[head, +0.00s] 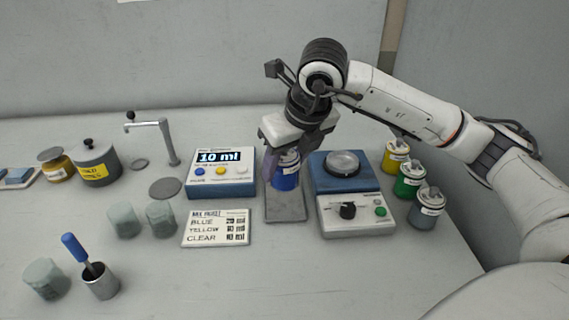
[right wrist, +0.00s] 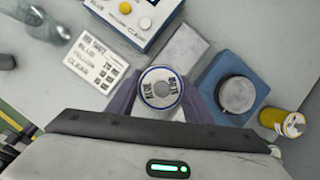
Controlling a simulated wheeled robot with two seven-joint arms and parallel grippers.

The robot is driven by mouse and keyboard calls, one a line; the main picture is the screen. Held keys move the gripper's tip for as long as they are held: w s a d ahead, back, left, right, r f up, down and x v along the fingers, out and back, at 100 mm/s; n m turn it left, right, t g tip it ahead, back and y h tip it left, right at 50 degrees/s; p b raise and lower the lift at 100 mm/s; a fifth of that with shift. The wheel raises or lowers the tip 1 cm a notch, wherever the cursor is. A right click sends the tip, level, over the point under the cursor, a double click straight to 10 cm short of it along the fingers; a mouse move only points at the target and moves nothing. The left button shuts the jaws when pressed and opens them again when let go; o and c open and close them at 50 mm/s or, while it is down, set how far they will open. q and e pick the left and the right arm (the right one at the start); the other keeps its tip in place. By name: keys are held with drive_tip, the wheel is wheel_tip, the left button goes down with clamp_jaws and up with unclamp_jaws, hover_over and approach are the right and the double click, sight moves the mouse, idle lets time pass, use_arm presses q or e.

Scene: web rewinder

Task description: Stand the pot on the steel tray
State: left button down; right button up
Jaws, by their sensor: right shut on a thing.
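The blue pot (head: 286,181) is upright between the fingers of my right gripper (head: 284,165). In the right wrist view the pot's pale round lid with a dark-lettered label (right wrist: 161,88) shows from above, with a finger of the right gripper (right wrist: 162,104) on each side. The steel tray (head: 286,212) is a flat grey rectangle on the table, and it also shows in the right wrist view (right wrist: 179,54). In the head view the pot overlaps the tray's far part. I cannot tell whether its base touches the tray. My left gripper is out of view.
A blue dispenser box (head: 220,173) reading "10 ml" stands left of the tray. A blue and white device with a round plate (head: 343,163) stands close on the right. Yellow, green and grey pots (head: 408,181) stand farther right. A recipe card (head: 217,228) lies front left.

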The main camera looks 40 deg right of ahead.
drive_tip(key=shift+f, duration=0.2)
wheel_tip(320, 180, down, 6)
drive_tip(key=b, duration=0.4)
drive_tip(key=shift+r, duration=0.2)
drive_tip(key=shift+f+b, duration=0.35)
drive_tip(key=shift+b, duration=0.25)
drive_tip(key=o, duration=2)
